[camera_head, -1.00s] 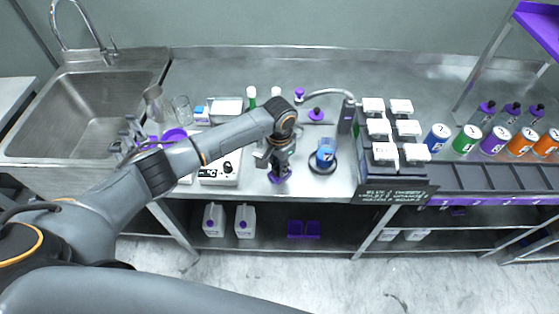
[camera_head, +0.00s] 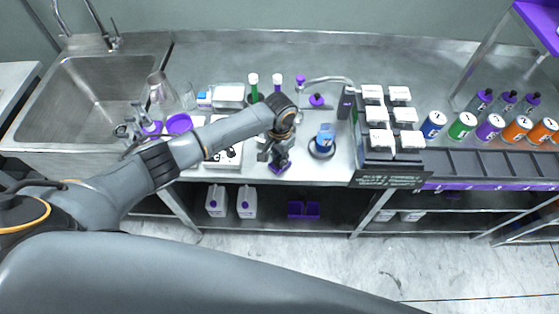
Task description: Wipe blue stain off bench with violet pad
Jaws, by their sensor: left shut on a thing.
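My left gripper (camera_head: 276,158) points down at the front part of the metal bench (camera_head: 215,65), shut on the violet pad (camera_head: 279,168). The pad is small and mostly hidden by the fingers; it is at the bench surface near the front edge, though I cannot tell if it presses on it. I cannot make out a blue stain; the arm and gripper cover part of the bench there. My right gripper is not in view.
A blue can or bottle (camera_head: 325,138) stands on a dark round base just right of the gripper. A rack with white-topped blocks (camera_head: 377,113) stands further right. A white device (camera_head: 225,157) and violet bowl (camera_head: 179,123) lie left, beside the sink (camera_head: 88,95).

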